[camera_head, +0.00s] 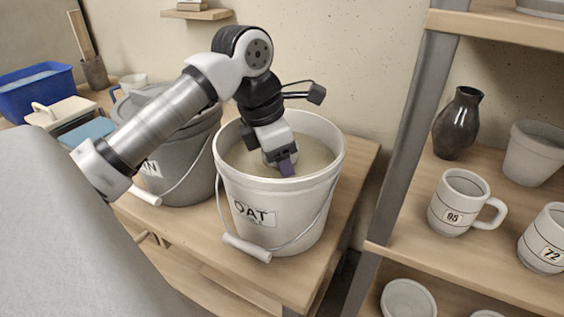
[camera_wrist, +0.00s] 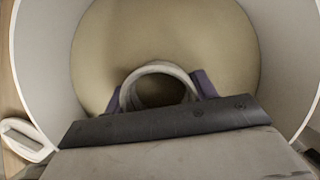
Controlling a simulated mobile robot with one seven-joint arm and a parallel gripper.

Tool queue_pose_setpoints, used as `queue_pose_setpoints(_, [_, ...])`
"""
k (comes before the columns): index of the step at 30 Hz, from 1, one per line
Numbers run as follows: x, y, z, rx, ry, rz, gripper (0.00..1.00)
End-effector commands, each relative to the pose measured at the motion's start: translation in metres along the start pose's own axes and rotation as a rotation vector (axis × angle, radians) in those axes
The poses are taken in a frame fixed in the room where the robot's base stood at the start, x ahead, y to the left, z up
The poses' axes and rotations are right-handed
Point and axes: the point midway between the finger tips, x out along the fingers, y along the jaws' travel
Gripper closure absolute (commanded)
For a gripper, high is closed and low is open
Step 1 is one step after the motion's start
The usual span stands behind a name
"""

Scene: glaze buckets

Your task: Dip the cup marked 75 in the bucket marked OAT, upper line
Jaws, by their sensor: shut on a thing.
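The bucket marked OAT (camera_head: 285,212) is white and stands on the bench, holding beige glaze (camera_head: 239,158). My gripper (camera_head: 287,167) reaches down inside its mouth, with purple fingers. In the wrist view my gripper (camera_wrist: 163,90) is shut on a pale cup (camera_wrist: 158,68), whose round rim and dark inside show between the fingers. The beige glaze (camera_wrist: 100,50) fills the view beyond the cup. The cup's number and dip lines are hidden. I cannot tell how deep the cup sits in the glaze.
A grey bucket (camera_head: 184,178), its label ending in N, stands close left of OAT, behind my arm. A shelf post (camera_head: 405,140) rises to the right. Mugs marked 95 (camera_head: 455,205) and 72 (camera_head: 547,240) and a dark vase (camera_head: 458,124) stand on the shelf.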

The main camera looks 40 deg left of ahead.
Motion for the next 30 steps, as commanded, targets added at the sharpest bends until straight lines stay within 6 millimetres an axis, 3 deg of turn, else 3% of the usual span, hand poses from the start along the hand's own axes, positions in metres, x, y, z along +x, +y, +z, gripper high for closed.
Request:
queue_pose_setpoints(18, [-0.062,0.0,0.018,0.001,-0.001,0.0,0.71])
queue_pose_setpoints(30, [-0.063,0.0,0.018,0.0,0.0,0.0,0.71])
